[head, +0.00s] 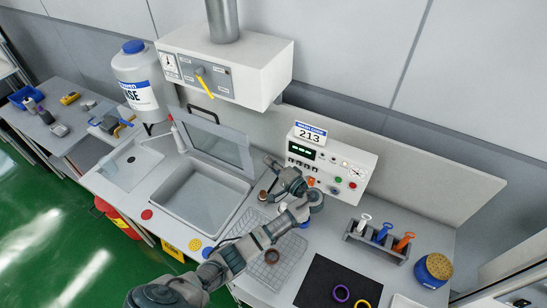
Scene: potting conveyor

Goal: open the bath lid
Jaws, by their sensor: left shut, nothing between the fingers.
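The bath (170,206) is a grey rectangular basin set into the bench left of centre, with its inside visible from above. Its lid (216,148) is a see-through panel in a grey frame. It stands raised along the bath's back edge, leaning back, with a dark handle (202,115) at its top. My left gripper (268,178) is shut and empty to the right of the bath, in front of the control box. It is apart from the lid and handle. My right gripper is not in view.
A control box (345,172) reading 213 stands behind my left gripper. A wire rack (262,272) lies below my arm. A hood box (225,65) overhangs the back. A tool rack (375,242) and black mat (320,275) are at right. A white jug (140,98) stands back left.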

